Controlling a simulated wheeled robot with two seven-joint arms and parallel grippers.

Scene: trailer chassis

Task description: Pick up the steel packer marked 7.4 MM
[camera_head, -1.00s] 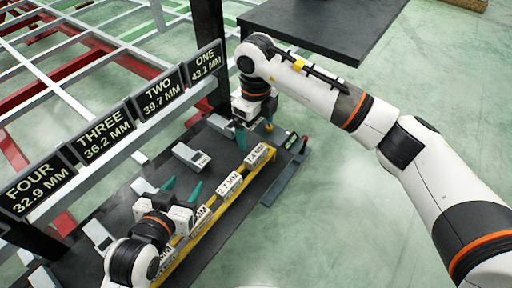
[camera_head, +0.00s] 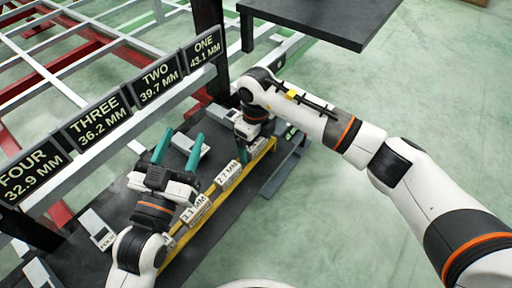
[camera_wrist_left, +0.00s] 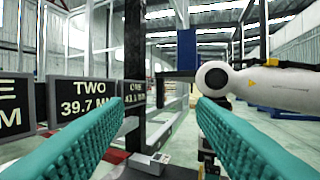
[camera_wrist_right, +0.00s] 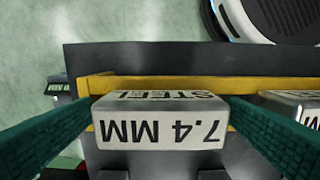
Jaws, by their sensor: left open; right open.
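The steel packer marked 7.4 MM (camera_wrist_right: 160,122) is a pale metal block with black lettering, upside down in the right wrist view. It sits against the yellow rack (camera_wrist_right: 250,84). My right gripper (camera_wrist_right: 161,108) is open, with one teal finger on each side of the packer; I cannot tell whether they touch it. In the head view my right gripper (camera_head: 249,136) is low at the rack's far end and hides this packer. My left gripper (camera_head: 178,148) is open and empty above the dark bench; its spread fingers also show in the left wrist view (camera_wrist_left: 160,98).
Packers marked 2.7 MM (camera_head: 228,174) and 3.1 MM (camera_head: 195,210) sit along the same rack. Signs ONE (camera_head: 202,56) to FOUR (camera_head: 30,180) line the rail behind the bench. A dark table (camera_head: 320,18) stands beyond my right arm. Another packer (camera_wrist_right: 293,104) is close beside my right finger.

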